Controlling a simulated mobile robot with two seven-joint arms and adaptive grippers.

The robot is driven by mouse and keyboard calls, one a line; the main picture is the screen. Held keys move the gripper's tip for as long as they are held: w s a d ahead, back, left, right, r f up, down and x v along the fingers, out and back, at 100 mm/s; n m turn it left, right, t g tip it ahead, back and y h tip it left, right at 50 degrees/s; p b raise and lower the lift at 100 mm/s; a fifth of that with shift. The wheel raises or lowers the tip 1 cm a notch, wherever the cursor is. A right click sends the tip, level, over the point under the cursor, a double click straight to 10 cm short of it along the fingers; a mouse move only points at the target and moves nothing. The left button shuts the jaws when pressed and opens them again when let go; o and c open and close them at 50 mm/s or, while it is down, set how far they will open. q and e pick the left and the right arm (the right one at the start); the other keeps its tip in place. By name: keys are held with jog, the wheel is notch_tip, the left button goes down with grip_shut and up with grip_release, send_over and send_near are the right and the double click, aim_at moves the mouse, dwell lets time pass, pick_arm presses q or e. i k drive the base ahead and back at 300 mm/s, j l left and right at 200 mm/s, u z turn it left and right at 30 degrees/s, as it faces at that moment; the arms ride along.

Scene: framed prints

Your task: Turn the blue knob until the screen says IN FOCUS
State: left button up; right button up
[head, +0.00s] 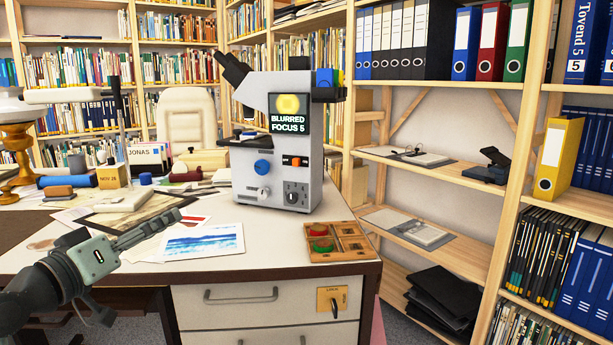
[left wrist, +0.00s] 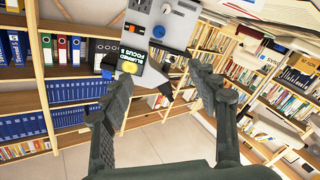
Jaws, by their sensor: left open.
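A grey microscope (head: 275,150) stands on the desk. Its screen (head: 288,118) reads BLURRED FOCUS 5 under a yellow blob. The blue knob (head: 262,167) is on the front of its body, left of an orange switch (head: 294,161). My left gripper (head: 168,222) is open and empty, in front of and left of the microscope, apart from it. In the left wrist view the open fingers (left wrist: 158,80) frame the scene, with the blue knob (left wrist: 159,31) and the tilted screen (left wrist: 131,62) beyond them. My right gripper is out of view.
A wooden tray (head: 340,243) with red and green discs sits at the desk's front right. A seascape print (head: 203,241) lies left of it. Papers, boxes and a name block (head: 148,156) crowd the desk's left. Shelves (head: 440,168) stand on the right.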

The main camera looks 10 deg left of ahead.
aim_at(262, 167)
jog(key=i+l, duration=0.15)
jog(key=i, duration=0.8)
